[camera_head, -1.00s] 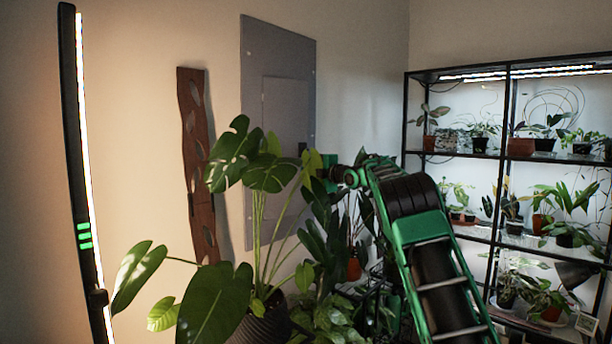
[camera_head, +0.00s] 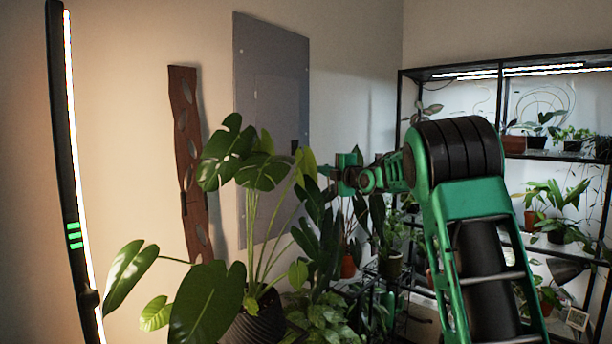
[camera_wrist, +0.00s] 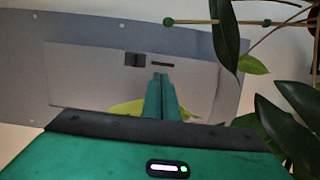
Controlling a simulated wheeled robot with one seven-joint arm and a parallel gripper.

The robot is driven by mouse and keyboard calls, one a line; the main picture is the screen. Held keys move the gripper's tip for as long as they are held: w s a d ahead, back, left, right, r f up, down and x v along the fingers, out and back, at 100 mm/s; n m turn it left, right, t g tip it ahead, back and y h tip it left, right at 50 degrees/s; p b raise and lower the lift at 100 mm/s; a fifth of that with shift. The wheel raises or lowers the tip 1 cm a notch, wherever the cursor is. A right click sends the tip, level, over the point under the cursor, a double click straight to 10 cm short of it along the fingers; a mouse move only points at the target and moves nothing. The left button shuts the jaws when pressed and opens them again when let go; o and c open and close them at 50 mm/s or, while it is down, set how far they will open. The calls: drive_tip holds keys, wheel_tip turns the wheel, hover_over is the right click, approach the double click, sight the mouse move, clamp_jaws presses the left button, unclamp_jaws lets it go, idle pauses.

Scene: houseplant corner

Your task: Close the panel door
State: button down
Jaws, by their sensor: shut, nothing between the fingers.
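The grey panel (camera_head: 271,45) is mounted flat on the wall, partly hidden below by plant leaves. Its door (camera_head: 275,100) shows as a faint inner rectangle that looks about flush with the frame; I cannot tell if it is latched. In the wrist view the panel door (camera_wrist: 90,75) fills much of the upper half, with a dark latch (camera_wrist: 138,59) and slot near its middle. My gripper (camera_wrist: 160,92) has its green fingers together and empty, pointing at the door just below the latch. In the head view my gripper (camera_head: 328,173) is right of the panel; any contact is unclear.
A large potted monstera (camera_head: 220,155) stands before the panel. Leaves (camera_wrist: 285,115) crowd the right of the wrist view, with a thin stake (camera_wrist: 235,22) above. A black plant shelf (camera_head: 500,68) stands right. A perforated wooden board (camera_head: 185,150) and light bar (camera_head: 66,150) are left.

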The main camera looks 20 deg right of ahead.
drive_tip(key=w+a+f+h, duration=0.1)
drive_tip(key=w+a, duration=0.2)
drive_tip(key=w, duration=0.8)
drive_tip(key=shift+f, duration=0.15)
drive_tip(key=shift+w+a, duration=0.1)
idle(0.4)
